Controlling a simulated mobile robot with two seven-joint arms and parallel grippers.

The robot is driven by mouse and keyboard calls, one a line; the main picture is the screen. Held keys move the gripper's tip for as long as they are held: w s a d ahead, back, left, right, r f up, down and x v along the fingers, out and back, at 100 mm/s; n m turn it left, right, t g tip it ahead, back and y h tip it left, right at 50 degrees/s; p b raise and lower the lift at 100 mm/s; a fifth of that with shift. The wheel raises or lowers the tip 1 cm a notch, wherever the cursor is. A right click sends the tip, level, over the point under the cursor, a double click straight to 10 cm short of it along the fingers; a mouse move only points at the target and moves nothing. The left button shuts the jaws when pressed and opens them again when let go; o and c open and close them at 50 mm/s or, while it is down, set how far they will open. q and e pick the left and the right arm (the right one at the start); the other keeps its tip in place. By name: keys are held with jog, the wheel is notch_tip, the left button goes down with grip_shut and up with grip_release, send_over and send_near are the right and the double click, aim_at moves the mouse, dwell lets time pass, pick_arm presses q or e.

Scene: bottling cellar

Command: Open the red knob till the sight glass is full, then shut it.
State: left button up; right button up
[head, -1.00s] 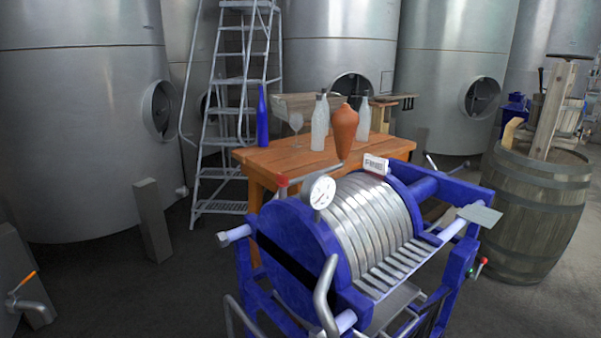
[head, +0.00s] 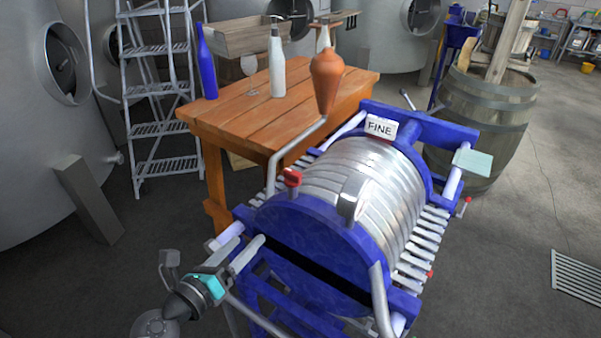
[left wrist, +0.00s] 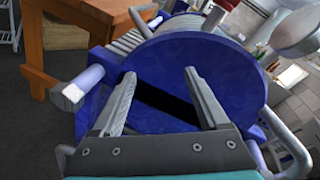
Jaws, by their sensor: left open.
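A red knob (head: 292,178) sits on top of the blue-ended filter press (head: 315,235), beside a bent grey pipe. Smaller red knobs show low on the press's right side (head: 430,274) and at its far right end (head: 466,200). I cannot tell which part is the sight glass, or its level. A short silver cylinder (head: 348,206) stands near the top red knob. My left gripper (head: 241,254) is at the press's near left side, below that knob. In the left wrist view its fingers (left wrist: 160,76) are apart and empty, facing the blue end plate (left wrist: 205,85). My right gripper is out of view.
A wooden table (head: 270,112) with a blue bottle (head: 207,65), other bottles and an orange cone-shaped vessel (head: 326,80) stands behind the press. A barrel (head: 485,115) is at right, a ladder (head: 157,95) at left. Open floor lies right of the press.

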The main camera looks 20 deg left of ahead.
aim_at(295, 173)
pick_arm(q)
jog(key=d+r+m+t+h+p, duration=0.1)
jog(key=d+r+m+h, duration=0.25)
jog(key=r+m, duration=0.65)
jog(key=w+d, duration=0.1)
jog(key=w, duration=0.3)
jog(key=w+d+r+n+p, duration=0.1)
jog(key=w+d, duration=0.1)
jog(key=w, duration=0.3)
jog(key=w+d+n+y, duration=0.1)
jog(key=w+d, duration=0.1)
jog(key=w, duration=0.2)
jog(key=shift+w+d+r+p, duration=0.15)
jog(key=shift+w+r+p, duration=0.1)
jog(key=shift+p, duration=0.1)
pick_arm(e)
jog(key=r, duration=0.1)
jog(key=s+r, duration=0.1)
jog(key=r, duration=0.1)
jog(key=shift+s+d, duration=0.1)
pick_arm(q)
jog(key=shift+c, duration=0.2)
grip_shut()
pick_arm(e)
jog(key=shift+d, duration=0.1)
